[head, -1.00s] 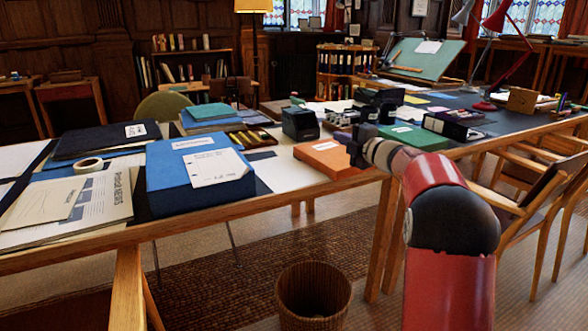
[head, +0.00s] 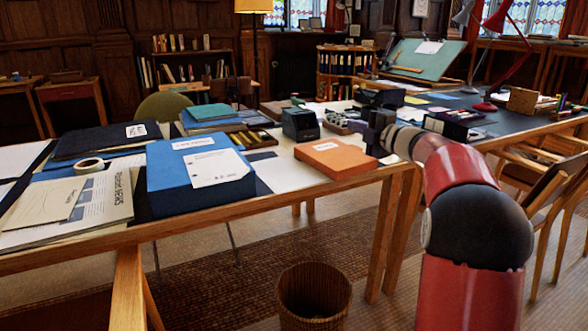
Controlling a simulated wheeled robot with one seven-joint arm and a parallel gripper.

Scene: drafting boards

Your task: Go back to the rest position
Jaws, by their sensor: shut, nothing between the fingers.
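My red arm reaches up from the lower right of the head view. My gripper (head: 376,128) is at its far end, above the table edge and just right of the orange box (head: 336,159). It looks dark and small, and its fingers are hard to make out. I see nothing held in it. The wrist hides part of the table and things behind it.
A blue box file (head: 165,190) with a paper on it, a tape roll (head: 89,165) and a dark folder (head: 107,139) lie on the long table at left. A wicker bin (head: 313,292) stands on the floor in front. A wooden chair (head: 545,200) is at right.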

